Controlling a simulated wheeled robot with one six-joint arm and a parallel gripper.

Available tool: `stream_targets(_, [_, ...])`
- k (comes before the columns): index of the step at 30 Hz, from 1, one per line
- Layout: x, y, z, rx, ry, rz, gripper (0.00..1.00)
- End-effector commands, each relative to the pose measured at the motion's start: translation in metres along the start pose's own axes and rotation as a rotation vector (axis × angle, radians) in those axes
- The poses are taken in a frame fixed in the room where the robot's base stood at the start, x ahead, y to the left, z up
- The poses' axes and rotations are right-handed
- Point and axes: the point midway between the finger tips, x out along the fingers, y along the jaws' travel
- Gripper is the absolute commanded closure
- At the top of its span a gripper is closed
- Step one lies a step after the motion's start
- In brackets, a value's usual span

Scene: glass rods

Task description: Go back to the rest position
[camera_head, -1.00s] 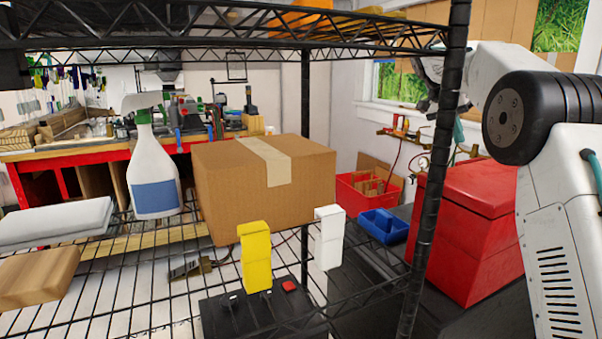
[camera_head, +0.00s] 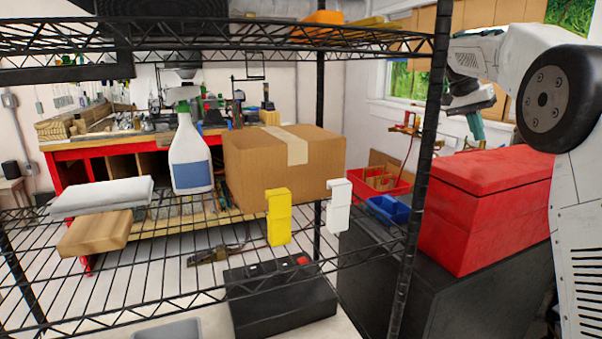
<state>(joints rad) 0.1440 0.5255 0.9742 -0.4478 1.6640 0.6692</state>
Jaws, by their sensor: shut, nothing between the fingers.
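My gripper (camera_head: 474,118) is at the end of my white arm (camera_head: 535,50), at the upper right beyond the rack's front post. It looks shut and empty, though its fingers are small and partly unclear. It hangs in the air in front of the window, above and behind the red box (camera_head: 485,205), apart from the shelf. No glass rods can be made out.
The black wire rack (camera_head: 410,200) stands close in front.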

Motion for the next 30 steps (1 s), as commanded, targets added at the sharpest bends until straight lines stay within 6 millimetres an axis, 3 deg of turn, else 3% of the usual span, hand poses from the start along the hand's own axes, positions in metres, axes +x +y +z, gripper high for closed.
stream_targets(8, [-0.021, 0.021, 0.041, -0.099, -0.007, -0.051, 1.00])
stream_targets(14, [-0.035, 0.048, 0.098, -0.218, -0.012, -0.115, 1.00])
stream_targets(18, [-0.038, 0.077, 0.159, -0.330, -0.016, -0.179, 1.00])
stream_targets(23, [-0.027, 0.108, 0.234, -0.456, -0.016, -0.254, 1.00])
stream_targets(30, [0.018, 0.150, 0.350, -0.627, -0.008, -0.365, 1.00])
